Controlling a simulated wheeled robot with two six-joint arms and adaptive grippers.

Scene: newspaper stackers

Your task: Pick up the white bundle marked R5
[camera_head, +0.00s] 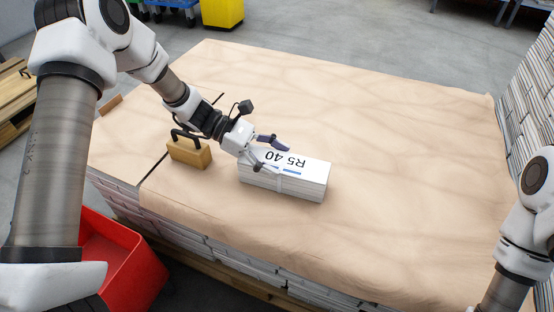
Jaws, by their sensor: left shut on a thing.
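The white bundle (312,187) is a stack of papers lying on the brown sheet. I cannot tell any gap under the bundle. My right gripper is out of view; only part of my right arm shows at the right edge.
A yellow block with a dark handle (188,152) stands left of the bundle. A red bin (125,255) is at lower left. The brown sheet (400,160) covers the stacked papers, with wide clear room right of the bundle. A tall paper stack (528,100) rises at the right.

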